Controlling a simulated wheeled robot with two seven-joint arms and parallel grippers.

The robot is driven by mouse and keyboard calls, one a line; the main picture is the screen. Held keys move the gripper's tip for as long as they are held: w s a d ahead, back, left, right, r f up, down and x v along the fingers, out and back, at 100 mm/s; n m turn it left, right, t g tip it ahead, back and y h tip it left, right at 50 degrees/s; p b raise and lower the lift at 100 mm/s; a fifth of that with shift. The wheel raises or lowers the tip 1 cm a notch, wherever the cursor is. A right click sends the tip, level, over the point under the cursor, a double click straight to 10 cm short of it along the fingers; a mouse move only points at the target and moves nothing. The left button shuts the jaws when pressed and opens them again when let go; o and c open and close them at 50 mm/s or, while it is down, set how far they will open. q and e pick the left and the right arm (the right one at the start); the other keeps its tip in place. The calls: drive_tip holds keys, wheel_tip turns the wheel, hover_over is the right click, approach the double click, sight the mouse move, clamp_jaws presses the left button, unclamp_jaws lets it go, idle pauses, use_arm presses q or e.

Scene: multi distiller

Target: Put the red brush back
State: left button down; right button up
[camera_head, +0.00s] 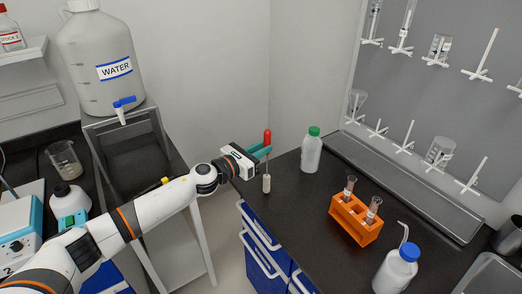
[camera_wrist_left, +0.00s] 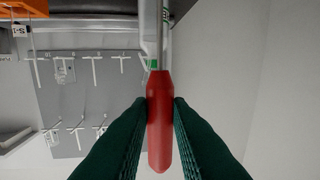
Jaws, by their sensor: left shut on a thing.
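The red brush (camera_head: 267,137) is upright in my left gripper (camera_head: 261,152), red handle up and pale bristle end down. The bristle end is over the left edge area of the dark counter; I cannot tell whether it touches. In the left wrist view the red handle (camera_wrist_left: 160,125) lies between the two dark green fingers of the left gripper (camera_wrist_left: 160,103), which are shut on it. The brush's lower part is partly hidden there behind a white bottle or the view's angle; I cannot tell. My right gripper is not in view.
A green-capped bottle (camera_head: 312,151) stands just right of the brush. An orange rack (camera_head: 352,225) with tubes and a blue-capped wash bottle (camera_head: 398,268) stand nearer. A pegboard (camera_head: 425,100) with glassware is on the right wall. A water tank (camera_head: 100,60) stands left.

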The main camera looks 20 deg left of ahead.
use_arm(q)
drive_tip(key=shift+f, duration=0.2)
drive_tip(key=c, duration=1.3)
unclamp_jaws()
